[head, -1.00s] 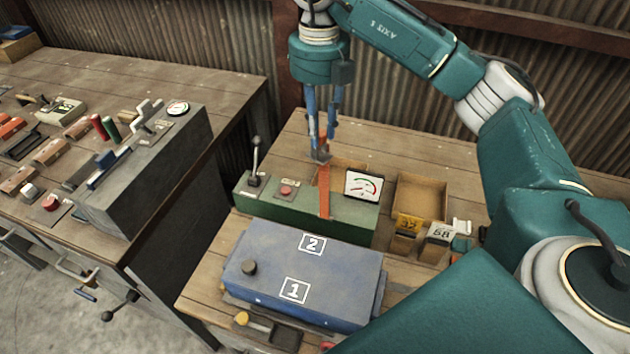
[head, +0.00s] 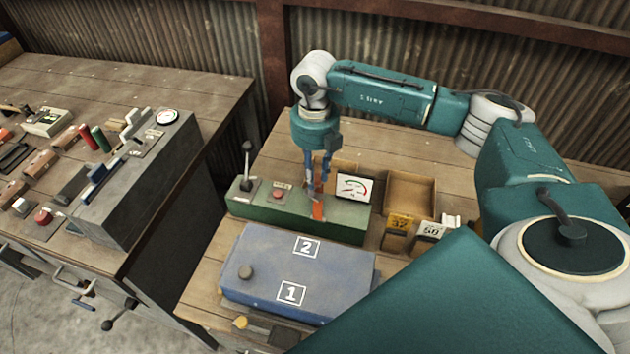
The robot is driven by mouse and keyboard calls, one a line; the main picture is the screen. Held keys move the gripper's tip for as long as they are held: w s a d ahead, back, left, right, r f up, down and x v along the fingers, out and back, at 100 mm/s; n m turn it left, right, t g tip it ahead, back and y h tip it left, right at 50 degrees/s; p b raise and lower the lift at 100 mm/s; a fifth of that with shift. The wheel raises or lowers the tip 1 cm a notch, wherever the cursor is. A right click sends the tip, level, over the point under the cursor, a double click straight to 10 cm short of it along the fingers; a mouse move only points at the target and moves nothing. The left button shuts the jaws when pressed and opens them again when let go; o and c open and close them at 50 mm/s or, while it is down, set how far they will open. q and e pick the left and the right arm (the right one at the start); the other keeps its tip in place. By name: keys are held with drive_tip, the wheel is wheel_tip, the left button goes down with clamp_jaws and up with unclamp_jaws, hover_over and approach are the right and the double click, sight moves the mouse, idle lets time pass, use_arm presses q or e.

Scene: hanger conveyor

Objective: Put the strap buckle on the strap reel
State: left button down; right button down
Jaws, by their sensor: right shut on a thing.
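My right gripper (head: 317,188) points down over the green box (head: 270,208) on the right-hand bench. It is shut on a small grey piece that looks like the strap buckle, mostly hidden by the fingers. An orange-red strap (head: 319,209) shows at and below the fingertips, against the front of the green box. I cannot make out the strap reel for sure. My left gripper is not in view.
The green box carries a lever (head: 247,160), a red button (head: 277,194) and a dial (head: 354,188). In front lies a blue case (head: 265,258) marked 1 and 2. An open tray (head: 410,192) and tagged blocks (head: 398,228) stand right. A grey control box (head: 150,190) stands left.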

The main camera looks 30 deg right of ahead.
sight(315, 177)
wheel_tip(315, 177, down, 4)
drive_tip(key=shift+r+p, duration=0.2)
drive_tip(key=shift+p, duration=0.3)
drive_tip(key=shift+f, duration=0.3)
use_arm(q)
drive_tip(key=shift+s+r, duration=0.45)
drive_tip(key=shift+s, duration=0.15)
use_arm(e)
drive_tip(key=shift+f, duration=0.1)
drive_tip(key=c, duration=1.5)
unclamp_jaws()
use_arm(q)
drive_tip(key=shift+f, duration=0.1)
use_arm(e)
drive_tip(key=shift+o, duration=0.2)
